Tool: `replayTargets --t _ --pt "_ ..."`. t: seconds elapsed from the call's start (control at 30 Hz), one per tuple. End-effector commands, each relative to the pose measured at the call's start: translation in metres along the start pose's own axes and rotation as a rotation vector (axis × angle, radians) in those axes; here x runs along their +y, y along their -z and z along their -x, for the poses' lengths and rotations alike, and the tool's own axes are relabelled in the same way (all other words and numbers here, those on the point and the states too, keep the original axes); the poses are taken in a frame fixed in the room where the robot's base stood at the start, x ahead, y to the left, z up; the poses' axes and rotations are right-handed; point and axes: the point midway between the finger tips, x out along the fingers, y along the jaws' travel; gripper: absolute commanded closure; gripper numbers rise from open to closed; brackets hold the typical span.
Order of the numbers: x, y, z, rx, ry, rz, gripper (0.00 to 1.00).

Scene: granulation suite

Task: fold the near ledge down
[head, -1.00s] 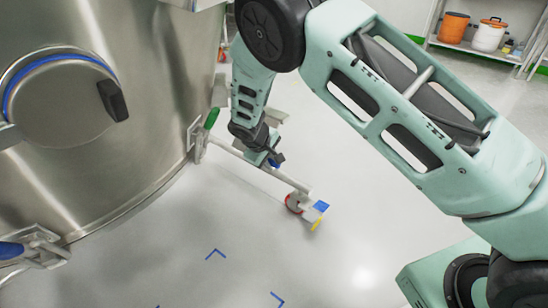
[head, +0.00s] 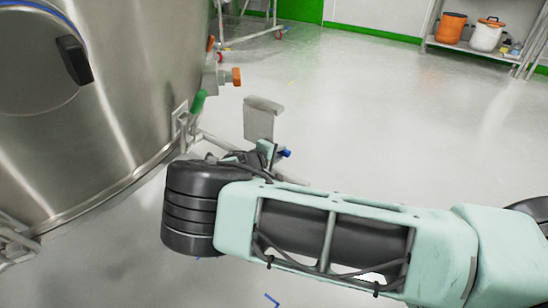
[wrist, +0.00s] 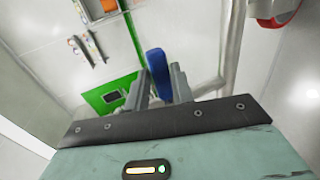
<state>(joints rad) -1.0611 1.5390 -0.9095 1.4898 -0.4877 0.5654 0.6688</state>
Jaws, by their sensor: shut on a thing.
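My gripper (head: 272,152) is low beside the big steel vessel, at the end of my outstretched arm. In the wrist view its two grey fingers (wrist: 160,82) are shut on a blue grip (wrist: 156,64), which sticks out past them. In the head view a blue tip (head: 284,153) shows at the fingers. A pale grey plate with a bent top lip (head: 262,120) stands upright just behind my gripper. It may be the ledge; how it joins the blue grip is hidden by my wrist.
The steel vessel (head: 105,120) fills the left, with a green handle (head: 198,102) and an orange knob (head: 236,76) on its side. A pale pipe (wrist: 235,45) and a red wheel (wrist: 278,18) are near my gripper. Open floor (head: 390,120) lies to the right.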

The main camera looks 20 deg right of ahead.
Motion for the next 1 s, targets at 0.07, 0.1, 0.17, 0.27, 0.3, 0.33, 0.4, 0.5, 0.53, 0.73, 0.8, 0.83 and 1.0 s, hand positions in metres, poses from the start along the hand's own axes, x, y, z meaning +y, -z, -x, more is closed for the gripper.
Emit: replayTargets --t 0.07,0.1,0.17,0.27,0.3,0.33,0.4,0.5,0.53,0.73,0.8,0.83,1.0 --pt "-0.013 -0.002 -0.006 0.002 0.025 0.001 1.0" --pt "-0.013 -0.002 -0.007 0.002 0.025 0.002 1.0" --pt "-0.013 -0.002 -0.01 0.002 0.025 0.002 1.0" --pt "-0.012 -0.002 -0.013 0.001 0.025 0.003 1.0" --pt "-0.012 -0.002 -0.013 0.001 0.025 0.003 1.0" --pt "-0.012 -0.002 -0.014 0.001 0.025 0.003 1.0" --pt "-0.012 -0.002 -0.015 0.0 0.025 0.003 1.0" --pt "-0.011 -0.003 -0.016 -0.001 0.025 0.002 1.0" --pt "-0.011 -0.003 -0.017 -0.002 0.025 0.002 1.0" --pt "-0.011 -0.004 -0.018 -0.004 0.025 0.002 1.0" --pt "-0.011 -0.004 -0.018 -0.005 0.024 0.002 0.64" --pt "-0.011 -0.004 -0.018 -0.005 0.024 0.002 0.58" --pt "-0.009 -0.003 -0.016 -0.003 0.022 0.003 0.58"
